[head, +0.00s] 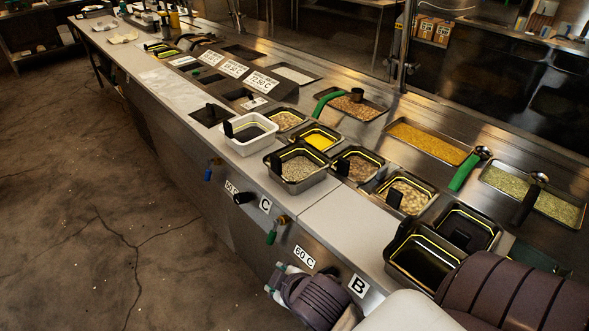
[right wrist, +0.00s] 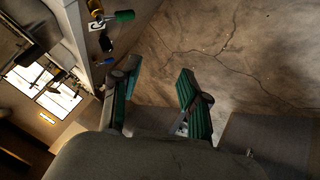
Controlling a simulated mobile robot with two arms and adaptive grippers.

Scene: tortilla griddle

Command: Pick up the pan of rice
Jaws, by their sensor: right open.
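A small metal pan of pale grains (head: 276,170), which looks like the rice, sits at the front edge of the counter in the head view. A black handle or clip stands at its left rim. My right gripper (head: 279,278) is low in front of the counter, below the pan and apart from it. In the right wrist view my right gripper (right wrist: 157,72) is open and empty, its two green-padded fingers spread above the floor. The pan does not show clearly in that view. My left gripper is not in view.
A white pan (head: 240,146) stands left of the grain pan, and a pan of yellow food (head: 318,137) behind it. A pan of beige food (head: 358,165) is to its right. The floor (head: 120,200) is clear.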

